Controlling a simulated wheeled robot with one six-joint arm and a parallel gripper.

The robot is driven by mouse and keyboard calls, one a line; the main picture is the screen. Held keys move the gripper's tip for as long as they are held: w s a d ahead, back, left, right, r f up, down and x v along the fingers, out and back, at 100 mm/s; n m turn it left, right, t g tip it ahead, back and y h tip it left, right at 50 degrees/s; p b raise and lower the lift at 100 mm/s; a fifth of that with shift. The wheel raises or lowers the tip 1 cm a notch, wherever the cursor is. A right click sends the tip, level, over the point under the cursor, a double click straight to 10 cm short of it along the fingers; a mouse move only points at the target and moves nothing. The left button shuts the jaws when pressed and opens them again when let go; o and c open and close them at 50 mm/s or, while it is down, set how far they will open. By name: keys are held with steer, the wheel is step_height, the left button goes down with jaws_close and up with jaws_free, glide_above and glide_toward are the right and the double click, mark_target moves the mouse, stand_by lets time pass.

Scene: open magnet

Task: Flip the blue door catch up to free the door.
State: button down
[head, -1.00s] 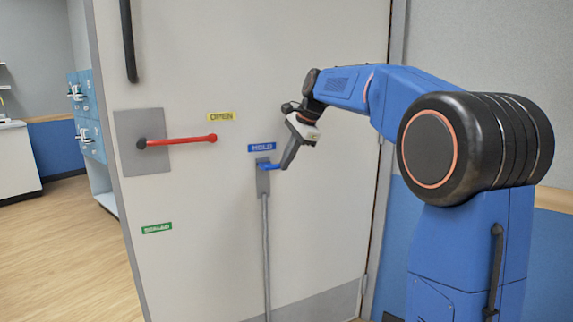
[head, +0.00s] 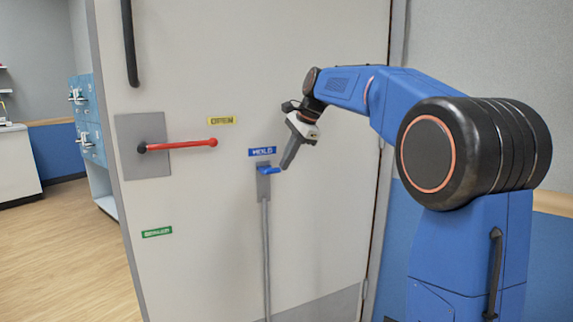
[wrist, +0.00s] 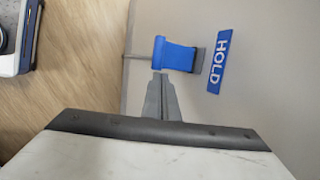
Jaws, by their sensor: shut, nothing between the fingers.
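The blue door catch (head: 269,170) sits on a grey plate on the door, just under the blue HOLD label (head: 262,151). A grey rod (head: 266,260) runs down from the plate. In the head view the catch's lever sticks out to the right, near level. My gripper (head: 286,166) is shut and empty, with its tips at the lever's free end. In the wrist view the shut fingers (wrist: 157,80) point at the near edge of the blue catch (wrist: 176,55). Whether they touch it I cannot tell.
A red lever (head: 185,144) on a grey plate is to the left, below a yellow label (head: 221,121). A black handle (head: 129,45) is at the upper left. Open wooden floor (head: 60,260) lies left of the door.

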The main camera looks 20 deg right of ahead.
steer(key=s+d+r, duration=0.1)
steer(key=d+r, duration=0.5)
steer(key=r, duration=0.1)
steer(key=s+a+f+n+h, duration=0.15)
steer(key=s+f+n, duration=0.35)
steer(key=s, duration=0.6)
steer(key=s+a+f+n+h, duration=0.1)
steer(key=s+a+f+n, duration=0.15)
steer(key=s+f, duration=0.65)
steer(key=s+f+n, duration=0.4)
steer(key=s+f, duration=0.5)
steer(key=s, duration=0.2)
steer(key=s+d+f+n+t+h, duration=0.1)
steer(key=s+f+n, duration=0.3)
steer(key=s+f, duration=0.5)
steer(key=s, duration=0.3)
steer(key=shift+s, duration=0.25)
steer(key=shift+d+n, duration=0.1)
steer(key=shift+n, duration=0.15)
